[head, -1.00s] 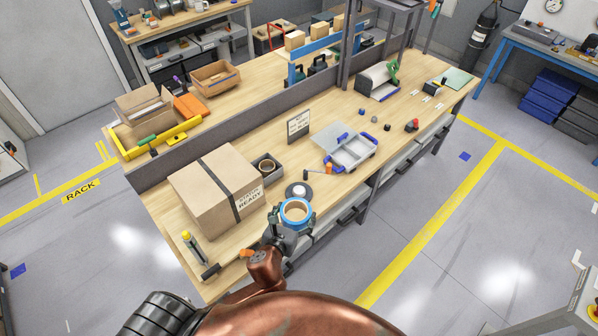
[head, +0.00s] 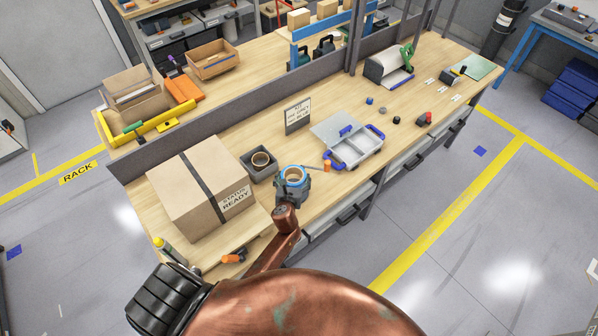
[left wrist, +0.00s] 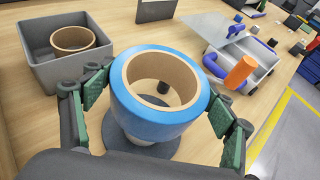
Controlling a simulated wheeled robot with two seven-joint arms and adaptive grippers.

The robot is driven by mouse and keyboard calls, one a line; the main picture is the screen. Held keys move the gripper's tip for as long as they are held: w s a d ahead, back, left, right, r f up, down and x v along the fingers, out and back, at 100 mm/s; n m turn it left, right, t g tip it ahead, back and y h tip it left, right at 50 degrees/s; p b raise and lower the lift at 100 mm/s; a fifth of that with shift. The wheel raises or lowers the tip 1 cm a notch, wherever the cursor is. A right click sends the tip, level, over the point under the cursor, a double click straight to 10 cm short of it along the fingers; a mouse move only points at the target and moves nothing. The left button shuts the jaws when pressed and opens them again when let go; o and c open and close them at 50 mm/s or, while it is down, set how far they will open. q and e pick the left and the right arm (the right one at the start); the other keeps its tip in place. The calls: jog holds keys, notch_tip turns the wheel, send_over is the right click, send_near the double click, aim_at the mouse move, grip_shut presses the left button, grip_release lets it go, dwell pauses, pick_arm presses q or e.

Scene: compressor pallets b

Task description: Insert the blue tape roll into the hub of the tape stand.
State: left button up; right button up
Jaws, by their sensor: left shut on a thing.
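The blue tape roll (head: 293,174) has a tan cardboard core and is held level in my left gripper (head: 292,188). In the left wrist view the fingers of my left gripper (left wrist: 158,104) press on opposite sides of the roll (left wrist: 165,128). The tape stand's dark round base (left wrist: 188,150) shows below the roll on the table. The roll hides most of the hub, so I cannot tell whether the hub is inside the core. In the head view the roll and gripper cover the stand. My right gripper is not in view.
A grey bin (head: 259,164) with a tan roll stands left of the held roll, beside a large cardboard box (head: 203,187). A sectioned tray (head: 352,152) with blue latches and an orange cylinder (left wrist: 241,71) lie to the right. A small sign (head: 297,116) stands behind.

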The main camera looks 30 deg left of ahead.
pick_arm(q)
jog(key=shift+w+d+f, duration=0.1)
jog(key=shift+w+f, duration=0.2)
jog(key=shift+r, duration=0.1)
jog(key=shift+s+r, duration=0.25)
jog(key=shift+s, duration=0.05)
jog(key=shift+a, duration=0.2)
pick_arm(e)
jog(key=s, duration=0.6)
pick_arm(q)
notch_tip(320, 180, down, 3)
jog(key=shift+s+r+b, duration=0.1)
jog(key=shift+s+b, duration=0.05)
jog(key=shift+b, duration=0.65)
jog(key=shift+f, duration=0.4)
jog(key=shift+f+b, duration=0.25)
jog(key=shift+b, duration=0.2)
jog(key=shift+d+f, duration=0.1)
jog(key=shift+f, duration=0.15)
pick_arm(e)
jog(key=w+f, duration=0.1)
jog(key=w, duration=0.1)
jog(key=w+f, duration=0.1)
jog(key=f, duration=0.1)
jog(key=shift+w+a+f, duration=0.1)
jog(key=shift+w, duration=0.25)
